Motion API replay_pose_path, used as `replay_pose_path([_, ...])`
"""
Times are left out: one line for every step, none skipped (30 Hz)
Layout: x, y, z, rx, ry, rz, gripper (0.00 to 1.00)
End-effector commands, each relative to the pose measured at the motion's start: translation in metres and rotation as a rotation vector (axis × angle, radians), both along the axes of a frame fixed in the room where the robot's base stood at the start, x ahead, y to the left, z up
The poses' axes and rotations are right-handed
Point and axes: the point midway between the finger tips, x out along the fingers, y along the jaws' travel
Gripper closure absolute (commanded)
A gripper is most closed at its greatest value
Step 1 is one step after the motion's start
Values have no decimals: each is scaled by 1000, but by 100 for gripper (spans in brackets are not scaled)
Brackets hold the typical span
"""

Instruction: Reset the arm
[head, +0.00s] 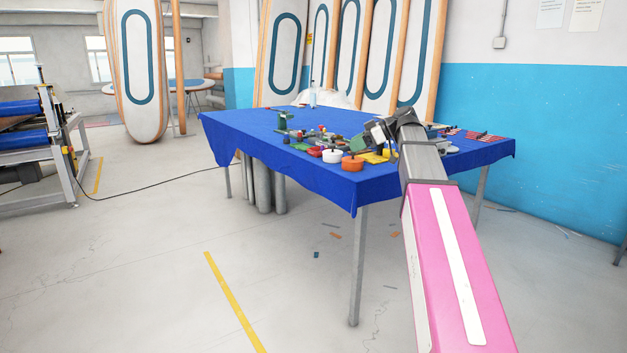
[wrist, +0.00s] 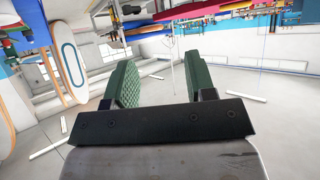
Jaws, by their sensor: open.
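My gripper (head: 376,132) is at the end of my pink arm, over the near right part of the blue-covered table in the head view. It is small there, and part of it is hidden by my own wrist. In the wrist view, my gripper (wrist: 160,75) shows two green ridged fingers standing wide apart with nothing between them. The wrist camera looks out across the room, not down at the tabletop.
The table's blue cloth (head: 225,131) bears several small items, among them an orange pot (head: 352,163), a white-and-red pot (head: 332,156) and a green device (head: 283,120). Tall boards (head: 285,60) lean behind. A roller machine (head: 40,140) stands left. Floor in front is mostly clear.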

Motion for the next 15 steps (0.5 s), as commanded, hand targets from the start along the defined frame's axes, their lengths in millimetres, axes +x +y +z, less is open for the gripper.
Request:
replay_pose_path([0, 0, 0, 0, 0, 0, 50])
replay_pose_path([0, 0, 0, 0, 0, 0, 50])
replay_pose_path([0, 0, -7, -5, 14, -9, 50])
replay_pose_path([-1, 1, -10, -9, 23, -15, 50])
replay_pose_path([-1, 1, -14, -12, 31, -21, 50])
replay_pose_path([-1, 1, -18, -15, 42, -29, 50])
replay_pose_path([-1, 1, -21, -19, 49, -35, 50])
replay_pose_path([-1, 1, -25, -24, 60, -42, 50])
replay_pose_path([-2, 1, -31, -29, 73, -52, 50])
replay_pose_path([-2, 1, -35, -33, 83, -59, 50])
replay_pose_path([-2, 1, -39, -36, 92, -66, 50])
replay_pose_path([-3, 2, -46, -44, 109, -78, 50])
replay_pose_path([-3, 2, -51, -49, 123, -87, 50])
replay_pose_path([-4, 2, -56, -53, 134, -96, 50])
replay_pose_path([-5, 2, -64, -62, 153, -110, 50])
